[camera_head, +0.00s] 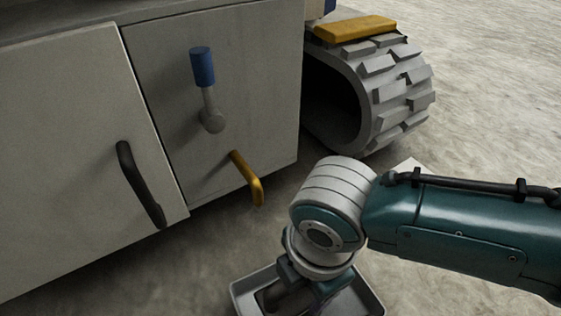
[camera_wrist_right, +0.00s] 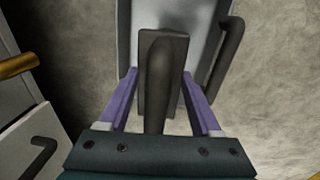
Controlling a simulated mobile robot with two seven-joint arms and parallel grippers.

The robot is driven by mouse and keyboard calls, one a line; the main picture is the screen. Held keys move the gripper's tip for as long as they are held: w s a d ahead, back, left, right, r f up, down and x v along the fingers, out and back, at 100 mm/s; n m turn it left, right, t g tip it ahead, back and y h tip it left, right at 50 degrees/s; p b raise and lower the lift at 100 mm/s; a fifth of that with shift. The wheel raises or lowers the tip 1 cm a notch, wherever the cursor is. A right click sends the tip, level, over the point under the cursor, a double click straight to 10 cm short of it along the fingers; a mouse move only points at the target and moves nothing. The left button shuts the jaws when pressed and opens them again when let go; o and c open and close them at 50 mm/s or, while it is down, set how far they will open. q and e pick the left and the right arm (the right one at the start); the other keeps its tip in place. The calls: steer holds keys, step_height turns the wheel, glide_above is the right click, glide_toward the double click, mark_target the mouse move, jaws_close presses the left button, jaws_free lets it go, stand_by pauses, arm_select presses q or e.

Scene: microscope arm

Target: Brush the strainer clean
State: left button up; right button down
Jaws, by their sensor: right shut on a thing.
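My right gripper (camera_head: 290,292) reaches down over a grey shallow tray (camera_head: 243,290) on the ground. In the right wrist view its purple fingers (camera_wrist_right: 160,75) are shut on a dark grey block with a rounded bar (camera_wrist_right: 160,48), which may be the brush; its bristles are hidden. The block is over the tray, which also shows in the wrist view (camera_wrist_right: 205,22); I cannot tell whether they touch. No strainer can be made out for certain. My left gripper is not in view.
A grey cabinet (camera_head: 60,140) stands at left with a black door handle (camera_head: 138,185), a blue-gripped lever (camera_head: 203,70) and a yellow pipe (camera_head: 246,177). A tracked wheel (camera_head: 390,95) stands behind. The ground at right is open.

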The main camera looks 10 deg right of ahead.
steer(key=shift+w+d, duration=0.25)
steer(key=shift+d, duration=0.5)
steer(key=shift+w+d, duration=0.2)
steer(key=shift+d, duration=0.55)
steer(key=shift+a, duration=0.15)
steer(key=shift+s+a+p, duration=0.15)
steer(key=shift+a+p, duration=0.2)
steer(key=shift+s+a+f, duration=0.1)
steer(key=shift+s+a, duration=0.05)
steer(key=shift+a, duration=0.35)
steer(key=shift+s+a, duration=0.15)
steer(key=shift+a, duration=0.35)
steer(key=shift+d, duration=0.15)
